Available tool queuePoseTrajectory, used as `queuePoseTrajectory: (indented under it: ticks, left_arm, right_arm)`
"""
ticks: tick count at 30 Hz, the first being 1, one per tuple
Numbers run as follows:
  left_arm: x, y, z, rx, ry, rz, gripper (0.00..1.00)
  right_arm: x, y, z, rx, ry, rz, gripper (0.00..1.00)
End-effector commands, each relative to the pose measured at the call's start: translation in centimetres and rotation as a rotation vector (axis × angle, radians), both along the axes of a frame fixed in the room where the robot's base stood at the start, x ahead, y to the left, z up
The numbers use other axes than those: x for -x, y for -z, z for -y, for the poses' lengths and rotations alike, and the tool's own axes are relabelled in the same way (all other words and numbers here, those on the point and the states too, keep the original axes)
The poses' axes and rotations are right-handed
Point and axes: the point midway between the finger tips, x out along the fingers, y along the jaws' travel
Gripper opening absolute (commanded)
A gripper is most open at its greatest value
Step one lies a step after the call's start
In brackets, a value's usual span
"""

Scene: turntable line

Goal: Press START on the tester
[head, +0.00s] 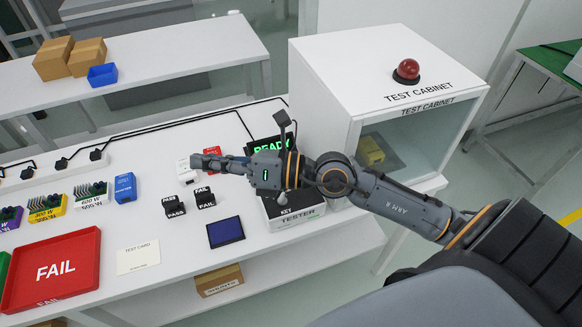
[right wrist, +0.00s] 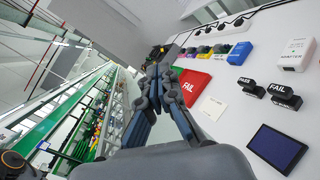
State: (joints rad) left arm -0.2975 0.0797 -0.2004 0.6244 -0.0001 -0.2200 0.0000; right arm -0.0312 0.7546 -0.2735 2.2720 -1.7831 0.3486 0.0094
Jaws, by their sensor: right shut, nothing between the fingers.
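The tester (head: 294,224) is a box with a white front and its name on it, on the white table before the test cabinet. Its dark display (head: 262,143) shows green READY letters, partly covered by my arm. A KEY label shows on its top. I cannot make out a START button; my right arm and hand cover much of the top. My right gripper (head: 198,162) points left, past the tester, over the table near a white block and a red block. It is shut and empty. In the right wrist view its closed fingers (right wrist: 160,62) point away. My left gripper is out of view.
The test cabinet (head: 345,75) with a red dome button stands right of the tester. Black PASS and FAIL stamps (head: 204,196), a blue panel (head: 226,232), a test card (head: 138,257) and the red FAIL tray (head: 92,240) lie left. Table space between them is clear.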

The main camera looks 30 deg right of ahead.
Motion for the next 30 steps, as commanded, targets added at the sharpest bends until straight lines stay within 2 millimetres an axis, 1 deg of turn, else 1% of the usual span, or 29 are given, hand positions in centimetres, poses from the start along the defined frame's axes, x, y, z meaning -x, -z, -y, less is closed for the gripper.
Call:
queuePoseTrajectory:
  ticks: [1,2,3,4,5,6,8,9,11,12,15,18,21,23,30]
  left_arm:
    - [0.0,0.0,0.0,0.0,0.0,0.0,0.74]
    - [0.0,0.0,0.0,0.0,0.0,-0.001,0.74]
    - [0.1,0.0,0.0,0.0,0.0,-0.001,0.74]
    - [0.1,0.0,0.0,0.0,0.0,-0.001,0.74]
    - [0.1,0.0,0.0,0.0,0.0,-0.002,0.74]
    - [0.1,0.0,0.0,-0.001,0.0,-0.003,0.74]
    - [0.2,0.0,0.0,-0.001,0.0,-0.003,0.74]
    - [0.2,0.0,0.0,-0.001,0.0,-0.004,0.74]
    - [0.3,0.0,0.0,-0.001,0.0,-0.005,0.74]
    - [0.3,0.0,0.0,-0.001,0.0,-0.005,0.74]
    - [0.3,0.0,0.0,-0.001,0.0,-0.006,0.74]
    - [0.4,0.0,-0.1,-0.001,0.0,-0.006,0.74]
    - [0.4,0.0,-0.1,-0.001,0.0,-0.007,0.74]
    - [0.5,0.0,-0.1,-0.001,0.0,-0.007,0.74]
    - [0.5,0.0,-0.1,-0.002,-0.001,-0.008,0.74]
  right_arm:
    - [-0.3,1.7,0.4,0.16,-0.018,0.019,0.0]
    - [-0.5,2.9,0.9,0.257,-0.025,0.027,0.0]
    - [-0.9,4.3,1.8,0.383,-0.03,0.032,0.0]
    - [-1.2,5.4,2.7,0.479,-0.029,0.035,0.0]
    - [-1.5,6.4,3.8,0.573,-0.024,0.034,0.0]
    - [-2.1,7.6,5.3,0.69,-0.013,0.032,0.0]
    - [-2.8,8.8,7.9,0.846,0.012,0.023,0.0]
    - [-3.3,9.4,9.7,0.94,0.032,0.014,0.0]
    - [-3.9,9.9,12.3,1.064,0.065,-0.001,0.0]
    - [-4.3,10.0,13.9,1.135,0.088,-0.011,0.0]
    - [-4.9,10.0,17.3,1.278,0.143,-0.037,0.0]
    - [-5.3,9.7,19.8,1.37,0.187,-0.057,0.0]
    - [-5.4,9.5,21.2,1.422,0.213,-0.071,0.0]
    - [-5.4,9.4,21.6,1.438,0.221,-0.076,0.0]
    - [-5.5,9.4,21.8,1.444,0.226,-0.077,0.0]
